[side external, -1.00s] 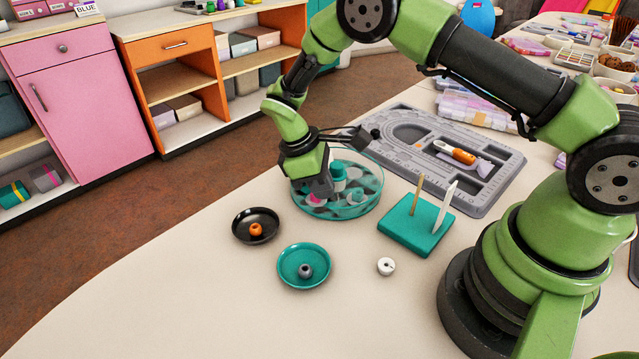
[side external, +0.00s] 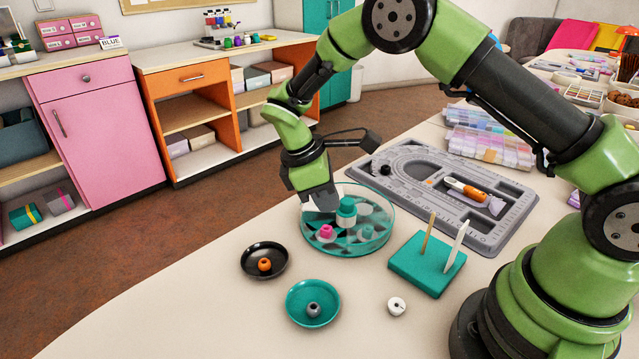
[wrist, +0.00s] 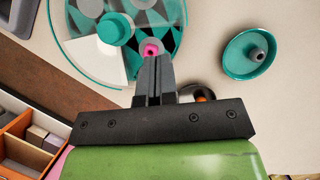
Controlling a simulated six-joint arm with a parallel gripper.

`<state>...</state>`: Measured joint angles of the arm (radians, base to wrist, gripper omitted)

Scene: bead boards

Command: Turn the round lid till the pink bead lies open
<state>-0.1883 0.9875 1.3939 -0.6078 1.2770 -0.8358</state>
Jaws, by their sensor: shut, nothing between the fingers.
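The round dish (side external: 388,236) has clear teal walls and a patterned top with grey, white and dark patches. A teal knob (side external: 347,209) stands at its middle and also shows in the wrist view (wrist: 113,29). The pink bead (side external: 326,231) shows in bright colour near the front left of the dish; in the wrist view (wrist: 151,48) nothing visible covers it. I cannot make out the lid's exact edges. My gripper (side external: 322,203) is shut and empty over the dish's left part, left of the knob. In the wrist view its fingertips (wrist: 156,60) appear just beside the bead.
A black saucer (side external: 245,265) with an orange bead and a teal saucer (side external: 297,316) with a grey bead stand in front. A white bead (side external: 396,306) and a teal peg stand (side external: 405,267) are to the right. A grey bead board (side external: 500,240) lies behind.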

